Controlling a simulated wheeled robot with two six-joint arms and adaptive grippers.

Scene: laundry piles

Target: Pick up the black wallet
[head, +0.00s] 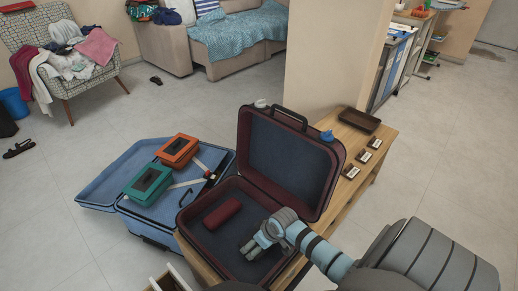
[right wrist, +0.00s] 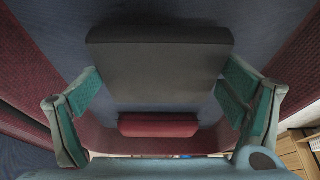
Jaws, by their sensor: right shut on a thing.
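The black wallet (right wrist: 160,72), a flat dark block, lies between the two teal finger pads of my right gripper (right wrist: 160,90) in the right wrist view. The pads press on its left and right sides. In the head view my right gripper (head: 254,248) is down inside the open dark suitcase (head: 190,243), at the right of its bottom half. I cannot make out the wallet there, behind the fingers. My left gripper is not in view.
A dark red case (head: 222,213) lies in the suitcase, left of my right gripper. The raised lid (head: 290,150) stands behind. A blue suitcase (head: 105,180) with orange and teal boxes is at left. A wooden bench (head: 383,138) carries a brown tray (head: 358,119).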

